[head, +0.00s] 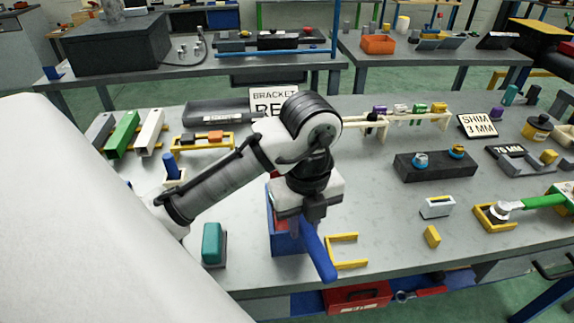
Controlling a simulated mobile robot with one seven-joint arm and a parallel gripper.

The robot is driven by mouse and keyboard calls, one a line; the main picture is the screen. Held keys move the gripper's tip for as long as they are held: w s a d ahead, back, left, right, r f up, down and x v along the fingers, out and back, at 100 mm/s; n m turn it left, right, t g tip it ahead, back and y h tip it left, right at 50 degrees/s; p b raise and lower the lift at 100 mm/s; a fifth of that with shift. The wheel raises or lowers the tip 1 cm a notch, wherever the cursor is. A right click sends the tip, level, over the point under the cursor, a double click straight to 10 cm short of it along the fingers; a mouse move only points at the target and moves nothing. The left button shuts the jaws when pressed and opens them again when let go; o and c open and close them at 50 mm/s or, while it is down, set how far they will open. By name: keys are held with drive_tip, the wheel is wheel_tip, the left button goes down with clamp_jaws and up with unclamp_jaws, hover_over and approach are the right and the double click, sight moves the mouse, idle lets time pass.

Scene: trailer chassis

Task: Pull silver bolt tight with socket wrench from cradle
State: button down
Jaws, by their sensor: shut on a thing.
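My gripper (315,212) is over the front middle of the bench, pointing down. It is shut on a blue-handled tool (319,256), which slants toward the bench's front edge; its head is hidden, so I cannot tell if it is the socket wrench. A yellow U-shaped frame (346,237), perhaps a cradle, lies empty just right of the tool. A silver-topped bolt (420,160) with a blue collar stands upright on a dark block (434,172) to the right. A gold-topped one (457,152) stands beside it. A green-handled tool (545,202) with a silver head rests at another yellow cradle (492,222).
A blue box (284,237) stands behind the held tool. A teal block (212,244) is at left front. A white slotted block (436,207) and small yellow block (432,236) lie at right. A pale rack (400,121) and SHIM sign (478,126) stand farther back.

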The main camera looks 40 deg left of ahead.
drive_tip(key=shift+s+a+m, duration=0.35)
drive_tip(key=shift+s+m, duration=0.25)
drive_tip(key=shift+m, duration=0.3)
drive_tip(key=shift+w+d+r+p, duration=0.1)
drive_tip(key=shift+w+p, duration=0.05)
drive_tip(key=shift+p, duration=0.35)
drive_tip(key=shift+r, duration=0.1)
drive_tip(key=shift+n, duration=0.3)
drive_tip(key=shift+r+p, duration=2.9)
drive_tip(key=shift+f, duration=0.1)
